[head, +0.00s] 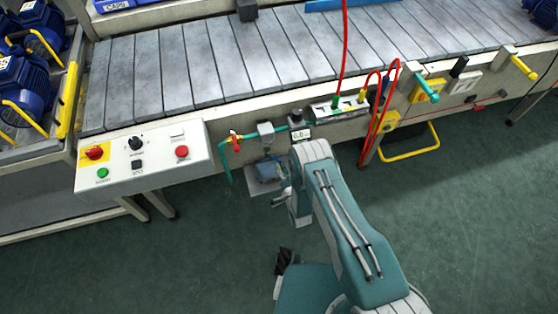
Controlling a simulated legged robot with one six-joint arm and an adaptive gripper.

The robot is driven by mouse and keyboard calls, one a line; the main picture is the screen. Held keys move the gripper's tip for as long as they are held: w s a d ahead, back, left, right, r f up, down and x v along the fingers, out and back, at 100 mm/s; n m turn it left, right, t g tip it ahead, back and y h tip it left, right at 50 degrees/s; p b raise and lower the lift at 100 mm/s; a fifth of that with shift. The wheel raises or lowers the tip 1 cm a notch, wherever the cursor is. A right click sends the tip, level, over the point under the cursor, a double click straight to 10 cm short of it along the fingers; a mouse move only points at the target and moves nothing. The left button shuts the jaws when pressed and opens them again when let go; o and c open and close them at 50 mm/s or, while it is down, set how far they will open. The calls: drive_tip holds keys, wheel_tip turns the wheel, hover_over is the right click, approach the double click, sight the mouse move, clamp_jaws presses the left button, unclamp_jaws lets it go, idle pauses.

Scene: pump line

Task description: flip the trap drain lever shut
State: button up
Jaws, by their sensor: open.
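A teal air pipe (227,160) runs along the front of the conveyor frame, with a red-handled valve (236,137) on it. A grey unit (266,131) and a small gauge with a pale display (300,134) sit to its right. I cannot make out the trap drain lever for certain; my arm and gripper cover part of the area below these fittings. My gripper (280,184) is open, small in view and partly hidden by its own wrist. It is beside a blue-grey item on a pale tray (262,187) under the pipe. I cannot tell whether it touches anything.
A control panel (145,157) with buttons stands at the left. The slatted conveyor (220,60) runs behind. Red hoses (377,110) hang right of my arm, near a yellow bar (412,150). The green floor (480,210) at right is clear.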

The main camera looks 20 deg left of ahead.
sight(279, 160)
drive_tip(key=shift+x, duration=1.9)
